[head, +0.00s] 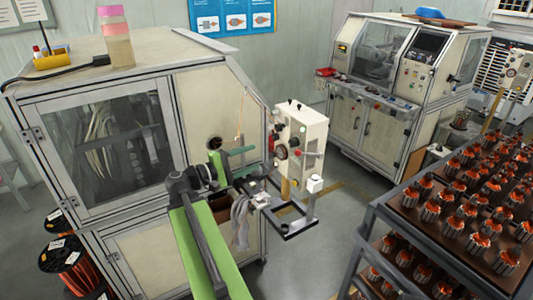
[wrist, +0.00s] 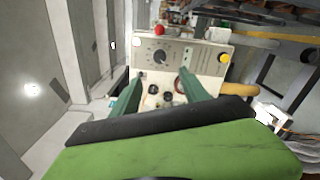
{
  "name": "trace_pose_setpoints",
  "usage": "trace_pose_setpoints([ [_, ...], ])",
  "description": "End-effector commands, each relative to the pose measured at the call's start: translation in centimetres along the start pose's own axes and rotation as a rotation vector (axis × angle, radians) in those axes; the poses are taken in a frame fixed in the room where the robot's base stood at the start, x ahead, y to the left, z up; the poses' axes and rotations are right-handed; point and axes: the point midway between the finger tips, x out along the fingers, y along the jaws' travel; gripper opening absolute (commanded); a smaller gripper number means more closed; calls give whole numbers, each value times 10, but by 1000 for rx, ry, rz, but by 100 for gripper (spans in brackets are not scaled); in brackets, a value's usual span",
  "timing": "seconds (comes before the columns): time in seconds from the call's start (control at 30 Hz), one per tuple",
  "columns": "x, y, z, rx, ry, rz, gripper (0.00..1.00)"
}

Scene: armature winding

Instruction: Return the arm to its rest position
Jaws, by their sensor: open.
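My gripper (head: 252,160) shows in the head view at the end of my green arm. It is held out in front of the cream winding machine, beside the white control box (head: 313,128). In the wrist view its two green fingers stand wide apart, with nothing seen between them. My gripper (wrist: 161,82) points at the control panel (wrist: 205,60) there, which has a dial, a red knob and a yellow button. I cannot tell how far the fingertips are from the panel.
The cream machine (head: 215,95) stands close on the left. A dark metal bracket (head: 297,229) sticks out below the control box. A rack (head: 405,205) of copper armatures fills the right. A second machine (head: 365,125) stands behind. Grey floor (head: 325,255) is clear between them.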

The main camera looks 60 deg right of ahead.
Motion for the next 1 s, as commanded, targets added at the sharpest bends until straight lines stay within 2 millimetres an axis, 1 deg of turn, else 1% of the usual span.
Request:
trace_pose_setpoints([
  [0.03, -8, 0, -1, 0, 3, 1, 53],
  [0.1, -15, 0, 0, 0, 1, 0, 53],
  [0.2, -20, 0, 0, 0, 1, 0, 53],
  [0.67, -20, 0, 0, 0, 0, 0, 53],
  [0.73, -26, -5, -5, 0, 11, 4, 53],
  [0.77, -32, -9, -10, 0, 23, 8, 53],
  [0.83, -61, -24, -28, 0, 74, 25, 53],
  [0.87, -79, -32, -37, 0, 104, 35, 53],
  [0.9, -106, -45, -51, -1, 152, 44, 53],
  [0.97, -146, -74, -71, -5, 236, 7, 53],
  [1.0, -171, -95, -83, -11, 294, -34, 53],
])
